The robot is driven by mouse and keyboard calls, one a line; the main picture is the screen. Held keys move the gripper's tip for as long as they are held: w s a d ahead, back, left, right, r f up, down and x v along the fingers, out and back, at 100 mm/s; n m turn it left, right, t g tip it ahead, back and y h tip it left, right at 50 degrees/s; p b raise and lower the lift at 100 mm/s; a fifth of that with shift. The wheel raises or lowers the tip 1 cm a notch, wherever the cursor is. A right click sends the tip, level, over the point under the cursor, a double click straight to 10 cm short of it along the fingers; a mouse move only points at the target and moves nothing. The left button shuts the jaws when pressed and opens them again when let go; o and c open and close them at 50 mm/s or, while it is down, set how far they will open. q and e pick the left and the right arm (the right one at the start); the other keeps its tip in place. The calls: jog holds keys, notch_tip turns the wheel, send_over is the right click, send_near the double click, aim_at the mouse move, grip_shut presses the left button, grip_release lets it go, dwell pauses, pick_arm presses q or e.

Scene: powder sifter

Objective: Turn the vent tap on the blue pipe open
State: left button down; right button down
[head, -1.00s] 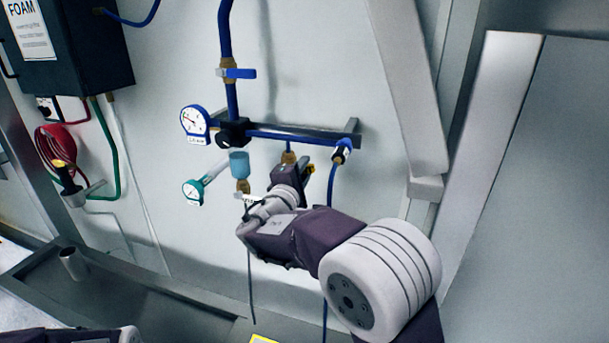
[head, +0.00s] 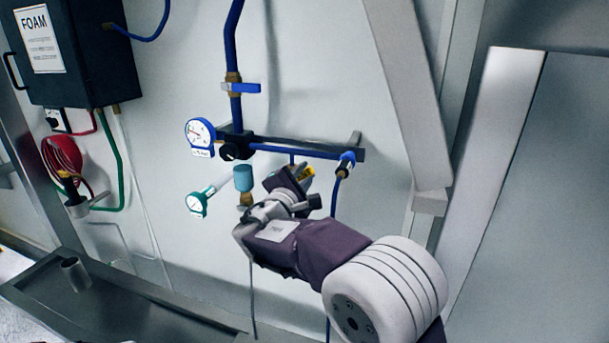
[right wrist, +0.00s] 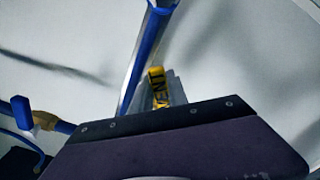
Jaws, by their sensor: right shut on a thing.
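The blue pipe (head: 235,110) runs down the wall and branches right as a blue horizontal pipe (head: 300,150). My right gripper (head: 291,180) is at the short drop below that branch. It is shut on the vent tap, whose yellow handle (head: 308,173) shows beside the jaws. In the right wrist view the yellow handle (right wrist: 157,90) reads VENT and sticks out past my gripper, close to the blue pipe (right wrist: 145,55). My gripper hides the tap's body, so how far the handle is turned cannot be told. My left gripper is not in view.
A blue lever valve (head: 240,87) sits higher on the pipe. A white gauge (head: 200,137), a teal gauge (head: 197,204) and a pale-blue filter bowl (head: 243,178) are left of my gripper. A black FOAM box (head: 80,60) and red hose (head: 62,157) are further left.

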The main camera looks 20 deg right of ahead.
jog(key=c, duration=1.3)
grip_release()
